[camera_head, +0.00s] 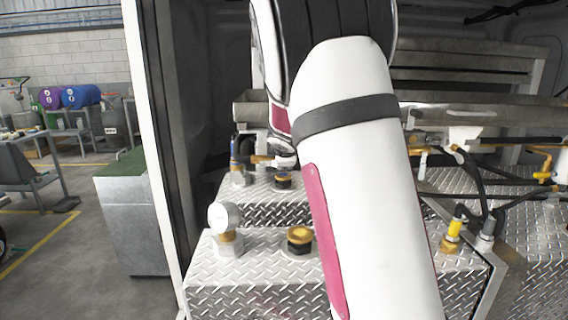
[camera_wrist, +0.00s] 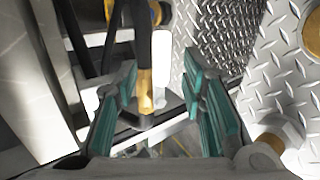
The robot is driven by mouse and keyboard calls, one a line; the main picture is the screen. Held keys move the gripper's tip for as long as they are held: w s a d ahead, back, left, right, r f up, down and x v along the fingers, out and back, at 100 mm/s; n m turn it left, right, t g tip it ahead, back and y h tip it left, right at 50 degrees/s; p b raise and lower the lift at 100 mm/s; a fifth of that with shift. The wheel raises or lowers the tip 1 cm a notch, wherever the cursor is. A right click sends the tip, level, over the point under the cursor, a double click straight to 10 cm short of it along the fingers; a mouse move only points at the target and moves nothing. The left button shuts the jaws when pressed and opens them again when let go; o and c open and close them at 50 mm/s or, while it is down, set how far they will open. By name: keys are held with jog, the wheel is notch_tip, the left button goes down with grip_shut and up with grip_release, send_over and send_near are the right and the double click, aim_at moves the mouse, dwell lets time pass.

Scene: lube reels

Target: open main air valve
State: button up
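My gripper (camera_wrist: 160,82) is open, with its teal-padded fingers apart in the wrist view. Between the fingers shows a black, hose-like part with a brass-yellow end (camera_wrist: 146,90). A pale block stands beside it. I cannot tell whether this is the main air valve or its handle, or whether a finger touches it. In the head view my arm runs up the middle and hides much of the area behind it. A brass-yellow part (camera_head: 262,159) shows near the far end of my arm, partly hidden. Which part there is the valve is unclear.
Diamond-plate steps (camera_head: 250,300) carry a round gauge (camera_head: 226,216) and a black-and-brass cap (camera_head: 300,239). A yellow fitting (camera_head: 453,233) and black hoses stand at right. A white door post (camera_head: 160,150) borders the left. Open floor lies beyond it.

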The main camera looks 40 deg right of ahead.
jog(key=v, duration=0.6)
jog(key=shift+s, duration=0.2)
jog(key=shift+r, duration=0.1)
jog(key=s+a+m+g+y+p, duration=0.1)
jog(key=s+a+m+y, duration=0.1)
jog(key=s+a, duration=0.7)
jog(key=s+a+m+g+y+p, duration=0.1)
jog(key=s+a+m+g+y, duration=0.1)
jog(key=s+a+m, duration=0.3)
jog(key=s+a+m+g+y+p, duration=0.2)
jog(key=s+a+m, duration=0.2)
jog(key=s+a, duration=0.9)
jog(key=s, duration=1)
jog(key=shift+f, duration=0.4)
jog(key=shift+s, duration=0.1)
